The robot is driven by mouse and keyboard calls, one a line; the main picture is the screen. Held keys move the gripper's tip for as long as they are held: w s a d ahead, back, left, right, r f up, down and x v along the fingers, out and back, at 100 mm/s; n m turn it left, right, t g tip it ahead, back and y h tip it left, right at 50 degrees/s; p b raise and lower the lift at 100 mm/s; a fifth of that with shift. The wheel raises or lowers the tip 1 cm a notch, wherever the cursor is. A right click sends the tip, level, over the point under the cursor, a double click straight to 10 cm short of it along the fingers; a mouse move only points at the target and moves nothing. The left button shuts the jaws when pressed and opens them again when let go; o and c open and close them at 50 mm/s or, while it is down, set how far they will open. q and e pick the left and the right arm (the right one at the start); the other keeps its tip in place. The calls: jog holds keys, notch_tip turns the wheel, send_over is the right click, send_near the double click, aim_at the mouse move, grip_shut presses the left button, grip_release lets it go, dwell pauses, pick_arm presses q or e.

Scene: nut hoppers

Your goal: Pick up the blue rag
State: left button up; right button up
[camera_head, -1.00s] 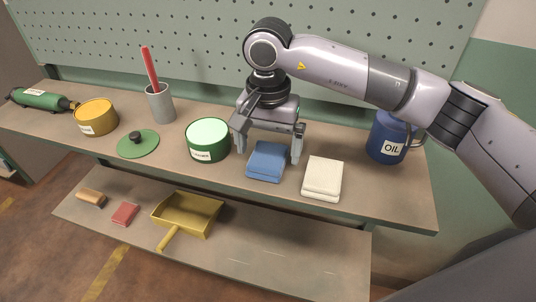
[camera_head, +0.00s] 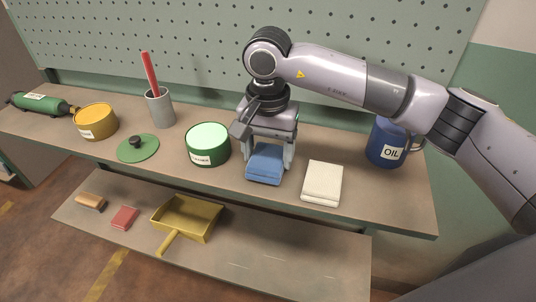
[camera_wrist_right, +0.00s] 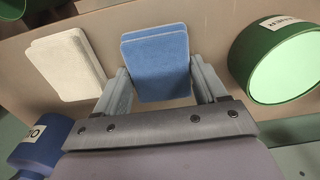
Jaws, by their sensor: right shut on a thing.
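The folded blue rag (camera_head: 265,165) lies at the front part of the upper shelf, between the green tin and the white rag. My right gripper (camera_head: 268,158) is over it, with one finger at each side, shut on the rag. In the right wrist view the blue rag (camera_wrist_right: 157,62) sits between the two fingers (camera_wrist_right: 160,88). Whether it is lifted off the shelf I cannot tell. My left gripper is not in view.
A folded white rag (camera_head: 322,182) lies close to the right. A green tin (camera_head: 208,146) stands close to the left. A blue oil jug (camera_head: 386,143) stands further right. A yellow dustpan (camera_head: 187,217) lies on the lower shelf (camera_head: 285,255).

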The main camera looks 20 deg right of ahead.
aim_at(268, 156)
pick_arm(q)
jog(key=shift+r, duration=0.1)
pick_arm(e)
notch_tip(268, 156, up, 19)
jog(key=shift+r, duration=0.15)
jog(key=o, duration=0.4)
jog(key=c, duration=0.3)
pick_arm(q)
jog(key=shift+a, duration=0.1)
